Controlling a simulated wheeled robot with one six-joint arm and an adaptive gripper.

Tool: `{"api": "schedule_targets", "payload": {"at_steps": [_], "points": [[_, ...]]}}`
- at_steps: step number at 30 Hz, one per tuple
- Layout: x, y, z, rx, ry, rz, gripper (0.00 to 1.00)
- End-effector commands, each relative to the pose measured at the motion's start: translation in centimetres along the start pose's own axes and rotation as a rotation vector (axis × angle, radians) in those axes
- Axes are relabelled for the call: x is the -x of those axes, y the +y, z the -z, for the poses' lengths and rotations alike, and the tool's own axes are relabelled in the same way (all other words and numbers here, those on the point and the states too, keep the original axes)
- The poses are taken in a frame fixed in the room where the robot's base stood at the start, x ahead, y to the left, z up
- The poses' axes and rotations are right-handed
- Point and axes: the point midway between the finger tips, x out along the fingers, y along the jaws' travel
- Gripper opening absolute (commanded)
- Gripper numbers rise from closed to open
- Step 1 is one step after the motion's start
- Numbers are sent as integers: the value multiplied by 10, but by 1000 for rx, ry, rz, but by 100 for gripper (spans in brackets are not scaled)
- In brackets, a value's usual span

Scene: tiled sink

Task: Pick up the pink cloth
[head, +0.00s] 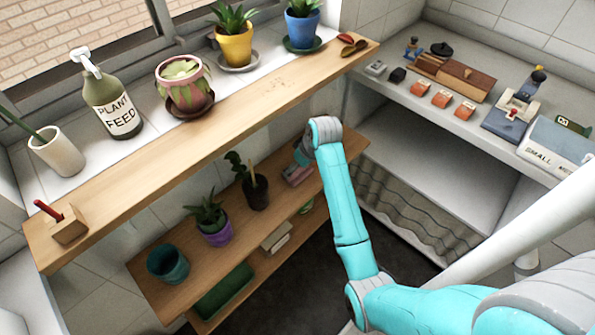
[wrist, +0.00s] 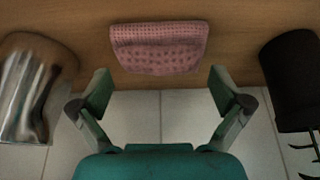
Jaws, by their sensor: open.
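The pink cloth (wrist: 158,48) lies folded on a wooden shelf, at the top middle of the wrist view. It has a woven, waffle-like surface. My gripper (wrist: 160,85) is open and empty, its two fingers spread on either side below the cloth in that view. The fingers appear apart from the cloth. In the head view, a small pink part of the cloth (head: 297,174) shows on the lower shelf, beside my arm. My arm hides much of the gripper there.
In the wrist view a shiny metal container (wrist: 30,90) stands left and a dark pot (wrist: 292,80) right. The lower shelf (head: 160,290) also holds a purple pot (head: 216,232) and a teal pot (head: 167,264). The wooden upper shelf (head: 215,108) runs above it.

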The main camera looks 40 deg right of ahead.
Motion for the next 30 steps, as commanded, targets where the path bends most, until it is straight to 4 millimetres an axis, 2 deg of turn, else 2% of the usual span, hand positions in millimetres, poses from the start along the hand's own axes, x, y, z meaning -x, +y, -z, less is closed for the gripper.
{"api": "schedule_targets", "payload": {"at_steps": [4,6,8,9,22,26,30], "points": [[0,0,0,0,0,0,100],[0,0,0,0,0,0,83],[0,0,0,0,0,0,72],[0,0,0,0,0,0,71],[5,0,2,0,1,-1,70],[21,1,10,0,4,-2,70],[46,1,20,2,5,-2,70]]}}
